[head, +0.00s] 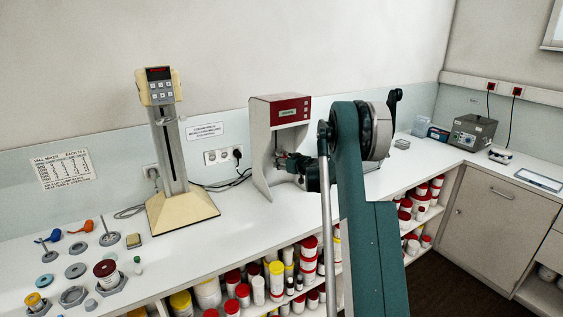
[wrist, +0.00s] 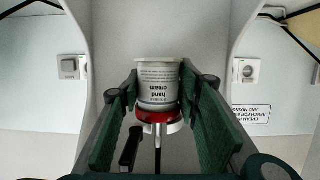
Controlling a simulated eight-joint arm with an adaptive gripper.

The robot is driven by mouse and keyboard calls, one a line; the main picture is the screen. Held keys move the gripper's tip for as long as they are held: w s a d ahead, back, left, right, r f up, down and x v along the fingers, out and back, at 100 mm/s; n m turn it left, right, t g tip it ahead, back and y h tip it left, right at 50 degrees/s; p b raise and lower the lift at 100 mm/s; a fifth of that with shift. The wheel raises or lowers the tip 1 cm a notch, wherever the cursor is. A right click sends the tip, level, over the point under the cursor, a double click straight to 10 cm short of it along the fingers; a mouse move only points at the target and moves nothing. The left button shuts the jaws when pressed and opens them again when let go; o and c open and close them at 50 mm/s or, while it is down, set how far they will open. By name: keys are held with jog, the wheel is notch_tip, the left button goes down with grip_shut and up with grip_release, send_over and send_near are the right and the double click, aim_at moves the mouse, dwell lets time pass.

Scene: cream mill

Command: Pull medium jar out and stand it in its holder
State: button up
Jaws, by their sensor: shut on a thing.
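My gripper (head: 298,166) reaches into the open bay of the mill (head: 262,150), a grey cabinet with a dark red top. In the wrist view its two green-padded fingers (wrist: 160,92) are shut on a white jar (wrist: 158,72) labelled "hand cream". The label reads upside down, and a red band or lid (wrist: 158,117) shows at the jar's lower end in that view. A pale disc and a thin shaft show below the red part. In the head view the jar is too small and covered to make out.
A dark-red-lidded jar (head: 105,270) stands in another holder, and a small yellow-lidded jar (head: 35,301) is near the left edge. A beige stand mixer (head: 170,150) is left of the mill. Shelves of jars (head: 270,285) run below the bench. The bench between mixer and mill is mostly clear.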

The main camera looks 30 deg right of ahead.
jog(key=shift+f+b, duration=0.35)
jog(key=shift+s, duration=0.15)
dwell(0.7)
jog(key=s+b, duration=0.1)
jog(key=s, duration=0.8)
jog(key=shift+s+b, duration=0.3)
jog(key=shift+b, duration=0.1)
dwell(1.5)
dwell(0.3)
jog(key=shift+s, duration=0.1)
jog(key=s+f+b, duration=0.3)
jog(key=s, duration=0.7)
jog(key=s+f+b, duration=0.3)
jog(key=s+f, duration=0.1)
jog(key=s, duration=0.6)
jog(key=shift+f, duration=0.15)
jog(key=shift+s+a+f, duration=0.1)
jog(key=shift+f+b, duration=1.55)
jog(key=shift+f, duration=1.3)
